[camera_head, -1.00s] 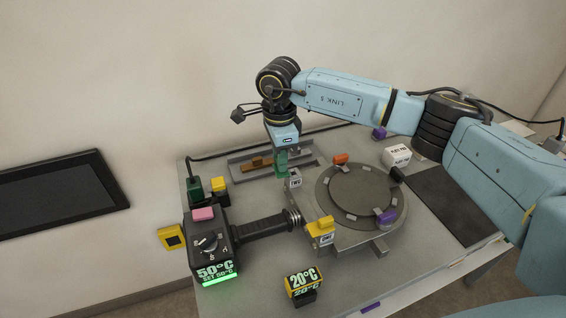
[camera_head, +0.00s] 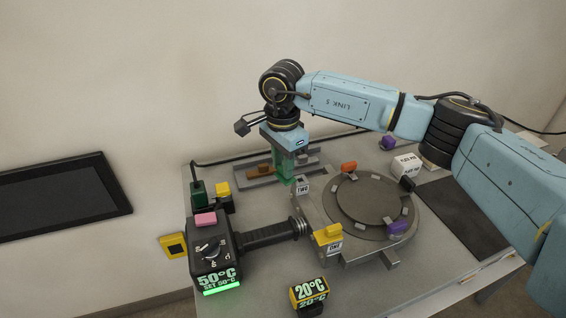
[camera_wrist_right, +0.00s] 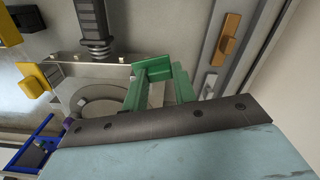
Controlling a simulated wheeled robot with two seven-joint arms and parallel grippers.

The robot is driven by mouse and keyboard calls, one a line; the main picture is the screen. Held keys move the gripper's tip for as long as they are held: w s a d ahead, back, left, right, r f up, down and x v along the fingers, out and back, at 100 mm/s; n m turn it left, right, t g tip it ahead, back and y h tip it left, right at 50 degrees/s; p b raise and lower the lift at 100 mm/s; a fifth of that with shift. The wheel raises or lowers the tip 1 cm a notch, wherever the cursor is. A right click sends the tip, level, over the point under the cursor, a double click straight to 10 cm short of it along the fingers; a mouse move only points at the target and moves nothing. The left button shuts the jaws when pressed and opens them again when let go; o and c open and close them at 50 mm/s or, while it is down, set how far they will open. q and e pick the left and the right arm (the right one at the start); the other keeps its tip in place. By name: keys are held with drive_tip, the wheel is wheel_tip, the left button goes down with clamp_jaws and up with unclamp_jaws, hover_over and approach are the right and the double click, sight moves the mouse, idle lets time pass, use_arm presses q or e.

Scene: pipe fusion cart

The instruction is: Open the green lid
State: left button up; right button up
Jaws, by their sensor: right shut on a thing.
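My right gripper (camera_head: 287,181) points down beside the grey block marked TWO (camera_head: 303,187), at the back left of the round plate. In the wrist view, green pieces reach out from the dark gripper bar (camera_wrist_right: 160,122), with a green block (camera_wrist_right: 154,70) between their ends. I take this block as the green lid, held in the shut jaws. Finger and lid are the same green, so their border is hard to tell. How far the lid is raised cannot be told. My left gripper is not in view.
The round plate (camera_head: 368,200) carries orange and purple blocks at its rim. A yellow-topped block marked ONE (camera_head: 329,234) stands in front. The heater box (camera_head: 214,250) reads 50°C and the small display (camera_head: 309,293) 20°C. A rail (camera_head: 258,171) lies behind.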

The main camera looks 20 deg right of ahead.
drive_tip(key=shift+w+r, duration=0.1)
drive_tip(key=shift+r, duration=0.05)
drive_tip(key=o, duration=1)
wheel_tip(320, 180, up, 13)
drive_tip(key=shift+r, duration=0.15)
